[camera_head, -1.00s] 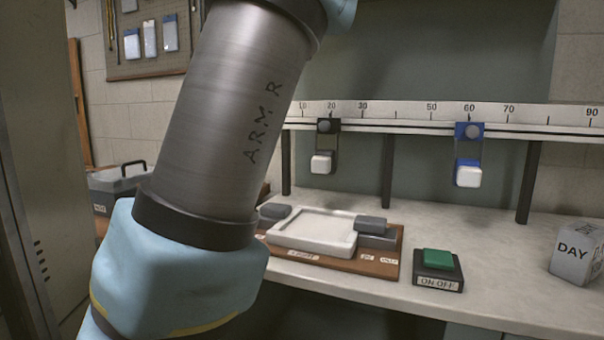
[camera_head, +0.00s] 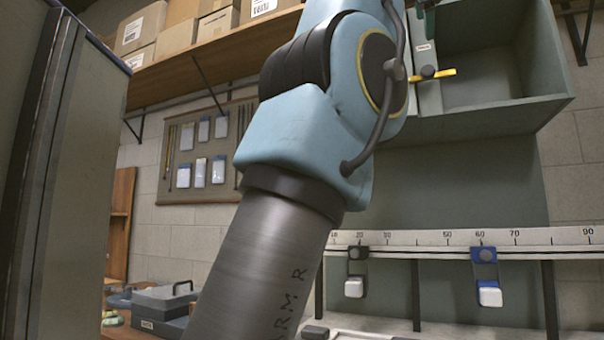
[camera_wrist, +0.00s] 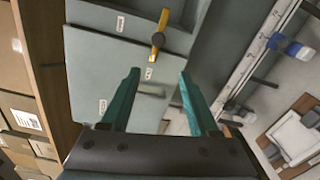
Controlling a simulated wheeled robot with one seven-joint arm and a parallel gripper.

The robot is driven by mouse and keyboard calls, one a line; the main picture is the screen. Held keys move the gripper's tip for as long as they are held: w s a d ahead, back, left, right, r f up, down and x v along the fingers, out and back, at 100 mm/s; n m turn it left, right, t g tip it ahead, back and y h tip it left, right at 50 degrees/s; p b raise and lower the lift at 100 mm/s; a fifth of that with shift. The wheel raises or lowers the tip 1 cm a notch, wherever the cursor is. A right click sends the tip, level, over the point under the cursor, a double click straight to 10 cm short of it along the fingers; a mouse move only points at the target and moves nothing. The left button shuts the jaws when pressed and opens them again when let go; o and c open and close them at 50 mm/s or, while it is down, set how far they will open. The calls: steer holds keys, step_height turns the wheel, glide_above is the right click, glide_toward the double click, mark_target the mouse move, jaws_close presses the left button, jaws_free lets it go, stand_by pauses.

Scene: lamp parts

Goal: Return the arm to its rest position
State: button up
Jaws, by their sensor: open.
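My gripper (camera_wrist: 160,105) shows in the wrist view with its two teal fingers apart and nothing between them. Beyond the fingers is a grey-green cabinet door with a yellow-handled latch (camera_wrist: 157,42). The latch also shows in the head view (camera_head: 432,73), on the wall cabinet at the upper right. In the head view my arm rises through the middle of the picture, and the gripper itself is mostly out of frame at the top.
A ruled rail (camera_head: 420,238) with a black slider (camera_head: 356,270) and a blue slider (camera_head: 486,275) crosses the right. A wooden shelf (camera_head: 200,58) with boxes is at upper left. A grey toolbox (camera_head: 165,300) stands below. A tall locker (camera_head: 70,160) is close on the left.

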steer(key=w+f+m+g+y+p, duration=0.25)
steer(key=w+f+m, duration=0.25)
steer(key=w+f, duration=1.1)
steer(key=w+a+f+m+g+y+p, duration=0.1)
steer(key=w+a+f+g, duration=0.15)
steer(key=f, duration=0.45)
steer(key=w+a+f+m+g+y, duration=0.1)
steer(key=w+a+f+m, duration=0.1)
steer(key=a+f, duration=0.35)
steer(key=w+a+f+m+g+y+p, duration=0.1)
steer(key=w+a+f, duration=0.1)
steer(key=f, duration=0.6)
steer(key=s+a+f+m+g+y+p, duration=0.1)
steer(key=s+a+f+m+g, duration=0.15)
steer(key=a+f, duration=0.55)
steer(key=s+a+f+m+g+p, duration=0.1)
steer(key=s+a+f+m, duration=0.2)
steer(key=f, duration=0.9)
steer(key=s+a+f+g, duration=0.1)
steer(key=s+a+f, duration=0.3)
steer(key=s+f, duration=0.1)
steer(key=s+a+f+m+g+p, duration=0.1)
steer(key=s+a+f, duration=0.3)
steer(key=s, duration=0.4)
steer(key=s+a+f+m+g+p, duration=0.1)
steer(key=s+a+f+g, duration=0.1)
steer(key=s+f, duration=0.4)
steer(key=shift+s+a+y, duration=0.4)
steer(key=shift+a+y, duration=0.05)
steer(key=shift+a, duration=0.45)
